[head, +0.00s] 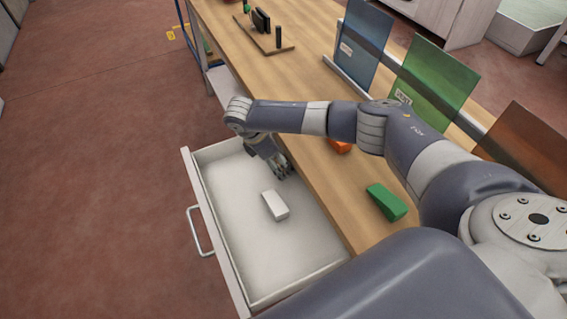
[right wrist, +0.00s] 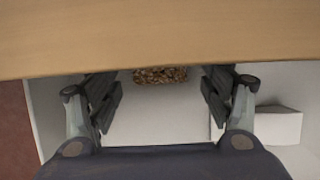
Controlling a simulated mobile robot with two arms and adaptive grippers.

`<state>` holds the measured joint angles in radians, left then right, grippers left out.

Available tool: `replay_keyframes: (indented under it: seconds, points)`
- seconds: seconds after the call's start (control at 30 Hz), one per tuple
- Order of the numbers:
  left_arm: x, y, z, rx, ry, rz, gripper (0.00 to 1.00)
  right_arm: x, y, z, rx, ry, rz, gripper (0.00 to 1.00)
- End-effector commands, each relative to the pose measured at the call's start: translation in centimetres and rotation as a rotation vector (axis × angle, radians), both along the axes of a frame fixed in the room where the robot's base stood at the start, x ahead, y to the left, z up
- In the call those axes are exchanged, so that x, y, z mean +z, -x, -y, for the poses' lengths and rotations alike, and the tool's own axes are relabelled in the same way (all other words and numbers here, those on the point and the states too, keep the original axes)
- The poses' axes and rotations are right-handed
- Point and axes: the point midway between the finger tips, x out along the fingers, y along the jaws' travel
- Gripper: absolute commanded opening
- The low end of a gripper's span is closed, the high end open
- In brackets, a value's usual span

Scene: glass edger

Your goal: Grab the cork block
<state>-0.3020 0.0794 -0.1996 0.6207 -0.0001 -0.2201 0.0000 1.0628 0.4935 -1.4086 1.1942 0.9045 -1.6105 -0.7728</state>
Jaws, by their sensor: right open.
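The cork block (right wrist: 160,75) is a brown speckled piece in the right wrist view. It lies in the open drawer (head: 237,262) close under the table edge, which hides part of it. In the head view I cannot make it out. My right gripper (head: 281,170) reaches down over the drawer beside the table edge. In the right wrist view the right gripper (right wrist: 160,96) is open and empty, with the cork block ahead, between the lines of its two fingers. My left gripper is not in view.
A white block (head: 275,205) lies in the drawer and also shows in the right wrist view (right wrist: 278,126). The wooden tabletop (head: 322,190) overhangs the drawer's back. On it are a green block (head: 386,202), an orange block (head: 340,146) and upright coloured glass panes (head: 433,75).

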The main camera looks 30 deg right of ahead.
Motion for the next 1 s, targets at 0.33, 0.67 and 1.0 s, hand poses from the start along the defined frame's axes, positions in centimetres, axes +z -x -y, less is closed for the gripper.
replay_keyframes:
  seconds: [0.33, 0.67, 1.0]
  points:
    - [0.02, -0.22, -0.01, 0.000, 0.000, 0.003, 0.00, -0.74, 0.02, 0.22, 0.001, -0.001, 0.001, 0.69]
    - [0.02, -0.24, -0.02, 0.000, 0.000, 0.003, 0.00, -0.70, 0.01, 0.22, 0.001, -0.001, 0.001, 0.39]
    - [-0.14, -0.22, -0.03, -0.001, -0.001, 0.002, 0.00, -0.25, -0.01, 0.25, 0.001, -0.001, 0.001, 0.39]
